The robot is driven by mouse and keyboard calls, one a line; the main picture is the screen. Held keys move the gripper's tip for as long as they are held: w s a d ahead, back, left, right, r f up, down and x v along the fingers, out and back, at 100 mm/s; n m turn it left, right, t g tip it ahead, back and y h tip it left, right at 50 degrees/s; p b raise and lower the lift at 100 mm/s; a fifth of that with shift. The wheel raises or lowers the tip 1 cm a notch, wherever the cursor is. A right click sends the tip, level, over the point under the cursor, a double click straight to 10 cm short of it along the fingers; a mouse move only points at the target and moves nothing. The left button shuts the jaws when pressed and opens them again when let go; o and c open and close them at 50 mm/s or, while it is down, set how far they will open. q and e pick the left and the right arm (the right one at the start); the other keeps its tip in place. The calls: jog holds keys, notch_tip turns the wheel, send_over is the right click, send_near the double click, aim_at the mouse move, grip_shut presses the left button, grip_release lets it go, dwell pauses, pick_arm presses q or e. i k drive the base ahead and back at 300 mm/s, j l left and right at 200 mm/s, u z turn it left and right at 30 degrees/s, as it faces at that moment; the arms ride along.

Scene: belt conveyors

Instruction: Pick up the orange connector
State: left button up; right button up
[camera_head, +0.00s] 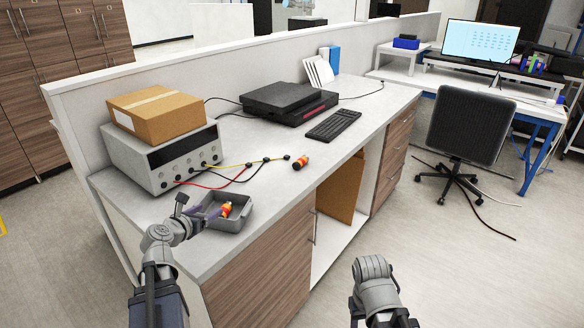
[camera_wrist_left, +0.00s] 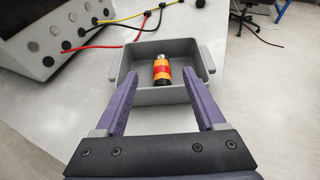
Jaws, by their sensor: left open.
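An orange connector with red and yellow bands and a dark end (camera_head: 226,210) lies in a small grey tray (camera_head: 242,222) at the front left of the counter. In the left wrist view the connector (camera_wrist_left: 161,72) lies inside the grey tray (camera_wrist_left: 160,97), its metal tip pointing away. My left gripper (camera_head: 208,216) is over the near left part of the tray. Its purple fingers (camera_wrist_left: 161,84) are open, one on each side of the connector in the picture, with nothing held. A second orange connector (camera_head: 300,163) lies on the counter near the cable ends. My right gripper is out of view.
A grey instrument (camera_head: 165,160) with a cardboard box (camera_head: 157,112) on it stands left of the tray. Red, yellow and black cables (camera_head: 232,180) run from it across the counter. A black device (camera_head: 288,101) and keyboard (camera_head: 333,124) stand farther back.

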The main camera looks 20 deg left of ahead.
aim_at(301, 163)
jog(key=i+j+z, duration=0.6)
jog(key=i, duration=0.2)
